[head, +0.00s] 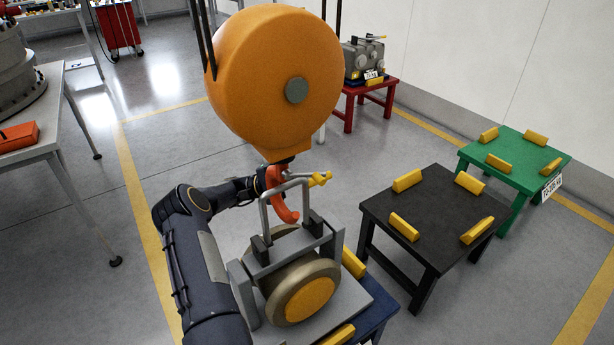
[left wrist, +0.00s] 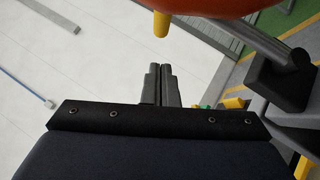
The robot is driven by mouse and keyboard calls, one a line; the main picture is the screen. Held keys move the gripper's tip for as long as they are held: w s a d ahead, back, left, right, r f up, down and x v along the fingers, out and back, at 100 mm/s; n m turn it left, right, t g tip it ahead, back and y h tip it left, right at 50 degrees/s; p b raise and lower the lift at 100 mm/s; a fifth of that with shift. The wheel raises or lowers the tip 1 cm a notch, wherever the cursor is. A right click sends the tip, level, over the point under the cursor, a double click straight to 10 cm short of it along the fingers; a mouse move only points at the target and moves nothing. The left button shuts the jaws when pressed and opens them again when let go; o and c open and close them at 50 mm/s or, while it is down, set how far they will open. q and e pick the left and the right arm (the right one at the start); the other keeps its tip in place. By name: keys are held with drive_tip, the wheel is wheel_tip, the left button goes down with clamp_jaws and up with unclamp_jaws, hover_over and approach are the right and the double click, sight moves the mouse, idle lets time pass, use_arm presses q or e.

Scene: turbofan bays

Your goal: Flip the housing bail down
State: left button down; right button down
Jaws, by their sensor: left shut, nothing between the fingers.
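The grey housing bail (head: 265,216) stands upright on black pivot blocks above the housing (head: 288,250), which has a round tan and yellow end. A red hook (head: 284,207) hangs under the orange hoist (head: 270,85) within the bail's outline; I cannot tell whether it touches the bail. My left arm reaches up from the lower left, its gripper end by the hook and bail, with fingertips hidden in the head view. In the left wrist view my left gripper (left wrist: 160,84) is shut and empty, apart from the bail (left wrist: 235,32) at right. My right gripper is not in view.
A yellow handle (head: 320,179) sticks out at the hook. The housing rests on a blue stand (head: 375,312). A black table (head: 432,215) and a green table (head: 518,160) with yellow blocks stand to the right. A red stand (head: 372,91) bears a grey unit behind.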

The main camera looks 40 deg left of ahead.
sight(311, 182)
use_arm(q)
drive_tip(key=d, duration=0.1)
drive_tip(key=d+r, duration=0.1)
drive_tip(key=d+r+p, duration=0.1)
drive_tip(key=d, duration=0.1)
drive_tip(key=shift+s, duration=0.3)
drive_tip(key=shift+s+d+r+m+g, duration=0.15)
drive_tip(key=shift+d+m+g, duration=0.15)
drive_tip(key=shift+d+m, duration=0.15)
drive_tip(key=shift+s+d+r+m+g, duration=0.1)
drive_tip(key=shift+d+m+g, duration=0.2)
drive_tip(key=shift+d+m, duration=0.1)
drive_tip(key=shift+y, duration=0.3)
